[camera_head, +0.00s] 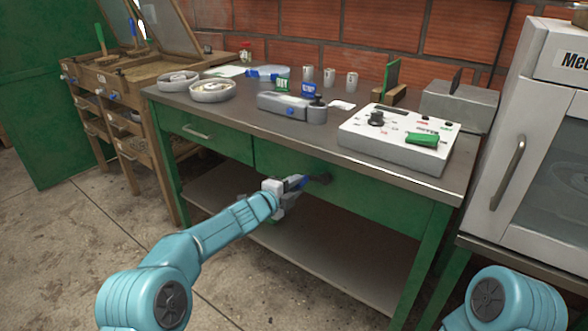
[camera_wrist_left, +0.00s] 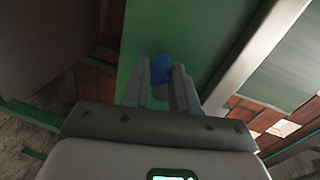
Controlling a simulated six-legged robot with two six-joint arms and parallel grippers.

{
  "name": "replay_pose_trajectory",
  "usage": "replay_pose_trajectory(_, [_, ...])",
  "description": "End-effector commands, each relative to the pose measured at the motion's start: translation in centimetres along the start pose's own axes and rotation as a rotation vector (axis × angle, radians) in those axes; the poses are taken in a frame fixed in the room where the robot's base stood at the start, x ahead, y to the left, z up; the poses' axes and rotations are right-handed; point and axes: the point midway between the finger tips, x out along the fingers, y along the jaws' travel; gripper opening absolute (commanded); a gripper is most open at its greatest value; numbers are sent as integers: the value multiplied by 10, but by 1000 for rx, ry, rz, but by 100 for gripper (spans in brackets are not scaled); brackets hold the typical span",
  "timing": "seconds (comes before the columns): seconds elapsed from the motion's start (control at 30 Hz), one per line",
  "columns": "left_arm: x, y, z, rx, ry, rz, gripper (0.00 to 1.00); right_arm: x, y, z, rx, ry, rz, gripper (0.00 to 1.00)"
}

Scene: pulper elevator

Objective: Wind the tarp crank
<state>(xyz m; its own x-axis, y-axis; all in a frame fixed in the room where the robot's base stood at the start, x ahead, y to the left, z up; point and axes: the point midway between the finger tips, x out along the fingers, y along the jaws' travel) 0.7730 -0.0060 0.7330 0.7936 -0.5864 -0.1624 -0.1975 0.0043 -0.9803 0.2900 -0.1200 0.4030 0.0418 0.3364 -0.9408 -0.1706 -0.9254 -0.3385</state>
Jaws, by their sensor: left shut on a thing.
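The tarp crank (camera_head: 319,179) is on the green front of the workbench, below the tabletop. Its hub and arm look dark, and a blue handle shows at its near side. My left gripper (camera_head: 299,184) reaches it from the lower left and is shut on the blue handle. In the left wrist view the blue handle (camera_wrist_left: 161,70) sits between the two grey fingers, in front of a green panel. The fingers hide part of the handle. My right gripper is out of view; only part of my right arm shows at bottom right.
The workbench (camera_head: 250,123) carries bowls, cups, a grey device and a white control box (camera_head: 396,138). A lower shelf (camera_head: 300,250) lies under the crank. A white cabinet (camera_head: 530,150) stands at right and a wooden sorting table (camera_head: 130,72) at left. The floor at left is clear.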

Motion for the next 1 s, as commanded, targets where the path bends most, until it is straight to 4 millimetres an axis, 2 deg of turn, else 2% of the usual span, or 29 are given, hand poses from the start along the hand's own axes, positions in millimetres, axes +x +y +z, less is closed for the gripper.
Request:
replay_pose_trajectory(0.03, [0, -2, -4, -34, 12, 8, 0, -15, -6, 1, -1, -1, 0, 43])
replay_pose_trajectory(0.1, [1, 2, -5, -82, 19, 8, 0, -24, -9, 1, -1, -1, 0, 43])
replay_pose_trajectory(0.4, [4, 11, -8, -219, 42, 6, 0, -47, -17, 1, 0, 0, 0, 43])
replay_pose_trajectory(1.0, [4, 17, -9, -264, 50, 5, 0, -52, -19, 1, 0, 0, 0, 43])
